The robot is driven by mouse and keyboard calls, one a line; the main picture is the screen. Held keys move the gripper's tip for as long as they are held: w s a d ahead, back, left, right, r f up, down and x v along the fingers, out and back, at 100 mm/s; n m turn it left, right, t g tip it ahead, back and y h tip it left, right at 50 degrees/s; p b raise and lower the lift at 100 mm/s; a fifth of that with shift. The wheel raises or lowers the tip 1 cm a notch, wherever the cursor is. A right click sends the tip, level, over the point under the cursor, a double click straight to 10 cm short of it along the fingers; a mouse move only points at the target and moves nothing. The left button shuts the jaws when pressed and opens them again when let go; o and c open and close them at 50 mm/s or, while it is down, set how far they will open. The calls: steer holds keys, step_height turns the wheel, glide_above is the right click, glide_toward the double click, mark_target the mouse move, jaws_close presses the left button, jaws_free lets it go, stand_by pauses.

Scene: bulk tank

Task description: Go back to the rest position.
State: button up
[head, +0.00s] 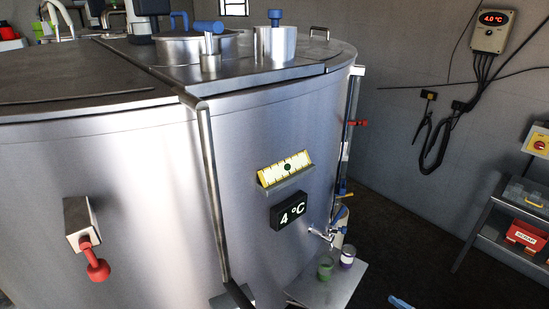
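My gripper and arm do not show in the head view. The large steel bulk tank (150,170) fills the left and middle of the view. Its front bears a black display (290,211) reading 4 °C and a yellow scale plate (285,168) above that. A small tap (322,233) sticks out at the tank's lower right. Below it, a green cup (325,267) and a purple-and-white cup (347,257) stand on a metal shelf (330,289).
A red-handled fitting (92,262) juts from the tank's left front. A metal rack (478,228) with a red box (526,236) stands at the right. A wall controller (493,31) reads 4.0 °C. Dark floor (400,245) lies open between tank and rack, with a blue object (401,303) at the bottom edge.

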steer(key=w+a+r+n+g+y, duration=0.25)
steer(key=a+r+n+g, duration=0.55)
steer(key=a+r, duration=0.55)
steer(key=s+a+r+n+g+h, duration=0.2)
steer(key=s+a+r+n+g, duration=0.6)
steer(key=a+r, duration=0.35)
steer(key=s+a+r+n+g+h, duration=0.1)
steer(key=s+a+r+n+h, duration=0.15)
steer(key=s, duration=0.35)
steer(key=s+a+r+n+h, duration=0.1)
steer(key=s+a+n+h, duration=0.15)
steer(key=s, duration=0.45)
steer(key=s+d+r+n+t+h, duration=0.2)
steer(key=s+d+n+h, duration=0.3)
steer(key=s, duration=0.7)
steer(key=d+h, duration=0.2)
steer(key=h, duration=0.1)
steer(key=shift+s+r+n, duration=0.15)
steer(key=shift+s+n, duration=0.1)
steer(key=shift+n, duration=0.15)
